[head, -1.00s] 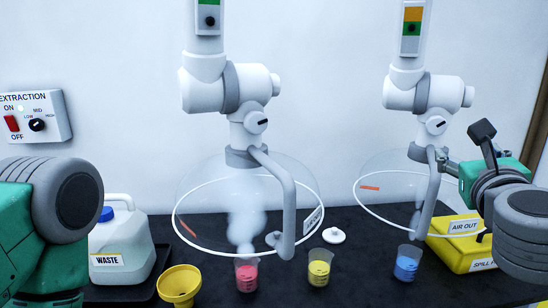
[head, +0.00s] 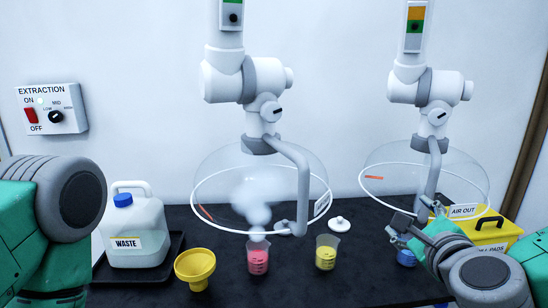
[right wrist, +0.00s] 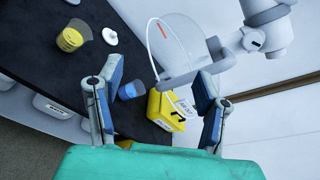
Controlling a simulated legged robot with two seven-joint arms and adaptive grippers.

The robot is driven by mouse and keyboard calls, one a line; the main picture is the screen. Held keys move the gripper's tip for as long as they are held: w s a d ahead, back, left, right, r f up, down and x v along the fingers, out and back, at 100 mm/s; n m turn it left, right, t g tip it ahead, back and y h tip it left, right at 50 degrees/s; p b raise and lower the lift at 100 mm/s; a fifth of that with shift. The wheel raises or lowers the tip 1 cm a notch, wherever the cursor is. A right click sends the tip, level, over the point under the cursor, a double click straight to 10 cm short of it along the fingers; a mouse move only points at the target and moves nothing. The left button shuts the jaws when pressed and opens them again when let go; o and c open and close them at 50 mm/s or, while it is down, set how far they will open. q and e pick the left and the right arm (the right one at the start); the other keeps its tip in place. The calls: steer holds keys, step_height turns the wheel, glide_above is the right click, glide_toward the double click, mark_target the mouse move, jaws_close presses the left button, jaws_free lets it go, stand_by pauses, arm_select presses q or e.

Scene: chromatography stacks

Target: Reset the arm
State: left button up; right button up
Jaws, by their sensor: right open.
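My right gripper (head: 414,228) is in the head view at the right, over the bench near the blue beaker (head: 406,257). In the right wrist view the right gripper (right wrist: 158,95) has its two fingers wide apart with nothing held between them. The blue beaker (right wrist: 131,91) and a yellow spill-pad box (right wrist: 165,108) show beyond the fingers. In the head view my left arm comes in from the left edge, but its gripper is out of view. The arm partly hides the blue beaker and the yellow box (head: 492,236).
Two extraction hoods, left (head: 262,185) and right (head: 425,172), hang over the black bench (head: 340,280). White vapour rises from the pink beaker (head: 258,258) under the left hood. A yellow beaker (head: 327,252), white lid (head: 340,224), yellow funnel (head: 195,266) and waste jug (head: 136,230) stand nearby.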

steer(key=s+a+f+n+g+y+b, duration=0.1)
steer(key=s+a+f+n+g, duration=0.25)
steer(key=f, duration=0.55)
steer(key=s+a+f+n+g+y, duration=0.15)
steer(key=s+f+n, duration=0.25)
steer(key=f+n, duration=0.4)
steer(key=s+a+f+n+g+y+b, duration=0.1)
steer(key=s+f+n+g+y, duration=0.2)
steer(key=f, duration=0.6)
steer(key=s+d+f+n+g+h, duration=0.2)
steer(key=s+d+f+n+g, duration=0.1)
steer(key=s+f+n, duration=0.4)
steer(key=s+d+f+n+g+h+b, duration=0.1)
steer(key=s+d+f+n+g, duration=0.3)
steer(key=s, duration=0.9)
step_height(320, 180, down, 4)
steer(key=d+n+h, duration=0.1)
steer(key=d+n, duration=0.1)
steer(key=shift+r+n, duration=0.25)
steer(key=shift+n, duration=0.1)
steer(key=shift+d, duration=0.25)
